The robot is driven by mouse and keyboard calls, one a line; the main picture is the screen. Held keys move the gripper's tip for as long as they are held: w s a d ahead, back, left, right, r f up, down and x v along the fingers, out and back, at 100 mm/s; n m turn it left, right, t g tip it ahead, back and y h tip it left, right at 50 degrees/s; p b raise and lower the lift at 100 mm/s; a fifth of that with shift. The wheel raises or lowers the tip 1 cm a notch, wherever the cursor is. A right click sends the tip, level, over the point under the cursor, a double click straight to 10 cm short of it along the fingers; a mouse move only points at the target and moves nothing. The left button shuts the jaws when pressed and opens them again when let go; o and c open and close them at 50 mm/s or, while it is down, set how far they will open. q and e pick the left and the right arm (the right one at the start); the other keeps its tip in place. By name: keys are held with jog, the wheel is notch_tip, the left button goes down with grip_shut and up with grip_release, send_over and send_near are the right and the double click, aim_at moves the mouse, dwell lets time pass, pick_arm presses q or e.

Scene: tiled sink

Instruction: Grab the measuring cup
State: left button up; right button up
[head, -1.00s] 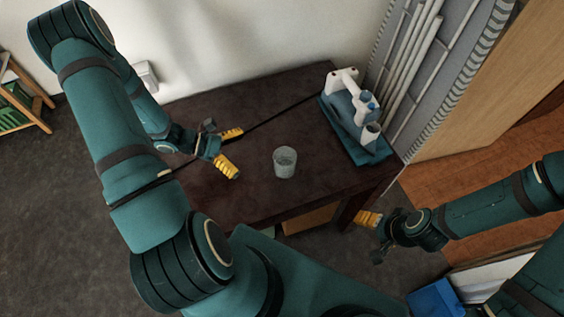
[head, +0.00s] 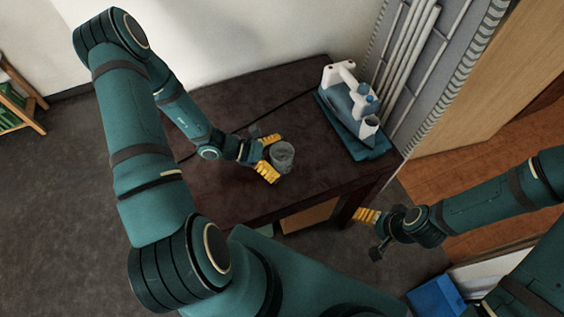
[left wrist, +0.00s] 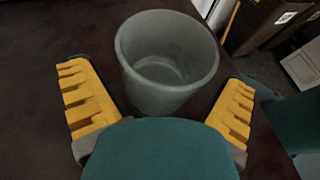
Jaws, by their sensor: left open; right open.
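The measuring cup (head: 283,156) is a small clear grey cup standing upright on the dark table. It also shows large in the left wrist view (left wrist: 166,62), where I look down into its empty inside. My left gripper (head: 272,158) is open, with its yellow fingers at the cup's left side. In the left wrist view the fingers (left wrist: 163,105) spread to either side of the cup's near part, with gaps visible. My right gripper (head: 366,222) is open and empty, off the table's right front corner.
A white and blue iron (head: 345,95) stands on a teal base (head: 372,146) at the table's right end, near the grey radiator-like panel (head: 420,60). A cord runs across the dark table (head: 235,90). A blue box (head: 436,297) lies at the lower right.

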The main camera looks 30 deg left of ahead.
pick_arm(q)
jog(key=c, duration=1.3)
jog(key=shift+r, duration=0.1)
